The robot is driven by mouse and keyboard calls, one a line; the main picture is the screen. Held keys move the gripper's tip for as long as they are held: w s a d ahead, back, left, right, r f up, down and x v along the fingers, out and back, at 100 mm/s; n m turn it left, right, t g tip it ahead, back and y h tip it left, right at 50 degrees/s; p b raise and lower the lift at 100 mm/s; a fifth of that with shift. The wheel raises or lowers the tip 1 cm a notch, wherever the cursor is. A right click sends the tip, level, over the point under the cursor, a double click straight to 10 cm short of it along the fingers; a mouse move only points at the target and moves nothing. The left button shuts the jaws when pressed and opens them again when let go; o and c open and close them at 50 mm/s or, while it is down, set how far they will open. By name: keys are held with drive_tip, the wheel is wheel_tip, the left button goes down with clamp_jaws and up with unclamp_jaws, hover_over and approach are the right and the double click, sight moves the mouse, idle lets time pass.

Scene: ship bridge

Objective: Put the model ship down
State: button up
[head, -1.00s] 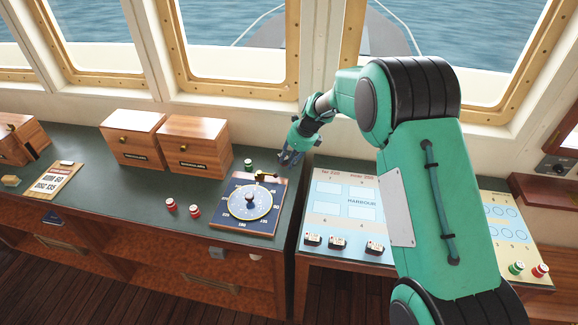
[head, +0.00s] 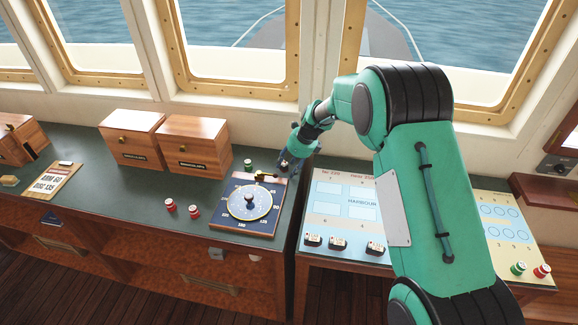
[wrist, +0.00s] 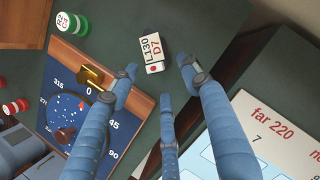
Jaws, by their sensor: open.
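The model ship (wrist: 152,54) is a small block with a white top marked "L130 D7" and a red dot on a white patch at one end. In the wrist view it lies on the dark green counter (wrist: 205,20), beside the compass board (wrist: 70,105). My gripper (wrist: 157,77) is open, its blue fingers spread short of the ship, with a visible gap. In the head view my gripper (head: 291,160) is over the counter's right end, behind the compass board; the ship cannot be made out clearly there.
The harbour chart table (head: 330,205) stands to the right, across a gap, with several labelled blocks (head: 338,243) along its front. A green can (wrist: 70,20) and red cans (head: 182,209) stand near the compass board. Wooden boxes (head: 193,145) stand at the back left.

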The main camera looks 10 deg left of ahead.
drive_tip(key=shift+r, duration=0.15)
drive_tip(key=p+v, duration=0.2)
drive_tip(key=v, duration=0.9)
drive_tip(key=shift+d+r, duration=0.25)
drive_tip(key=shift+r, duration=0.1)
idle(0.5)
drive_tip(key=s+d+r+n+t+h, duration=0.1)
drive_tip(key=s+d+r+n+t, duration=0.1)
drive_tip(key=s+d+r+n, duration=1.45)
drive_tip(key=s+d+r+n+h, duration=0.1)
drive_tip(key=s+d, duration=0.4)
drive_tip(key=s, duration=0.6)
drive_tip(key=s+d+r+n+t+h, duration=0.1)
drive_tip(key=s+d+r+n, duration=0.1)
drive_tip(key=s+d, duration=0.4)
drive_tip(key=s+d+r+n+h, duration=0.1)
drive_tip(key=s+d+r, duration=0.3)
drive_tip(key=s, duration=1.1)
drive_tip(key=shift+s+d+n+t, duration=0.4)
drive_tip(key=shift+d+n, duration=0.25)
drive_tip(key=shift+d, duration=0.4)
